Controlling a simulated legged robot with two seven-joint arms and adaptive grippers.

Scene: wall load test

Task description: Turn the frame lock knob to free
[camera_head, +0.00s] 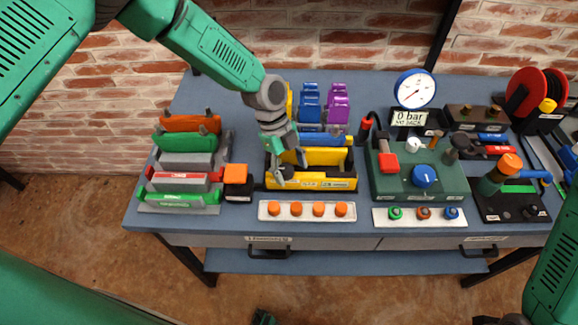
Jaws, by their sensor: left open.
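My left gripper (290,168) is open and points down over the yellow frame (340,184) on the blue bench. Its fingers are at the frame's left part and hide some of it; I cannot tell whether they touch it. No knob label is readable, so I cannot tell which is the frame lock knob. An orange-topped black block (236,175) stands just left of the yellow frame. A blue knob (423,176) sits on the green box (387,186) to the right.
A rack of coloured blocks (180,209) stands at left. A white strip with orange buttons (268,210) lies in front of the frame. A gauge (415,89) stands behind the green box. Red reels (530,85) and a valve stand (515,214) are at right.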

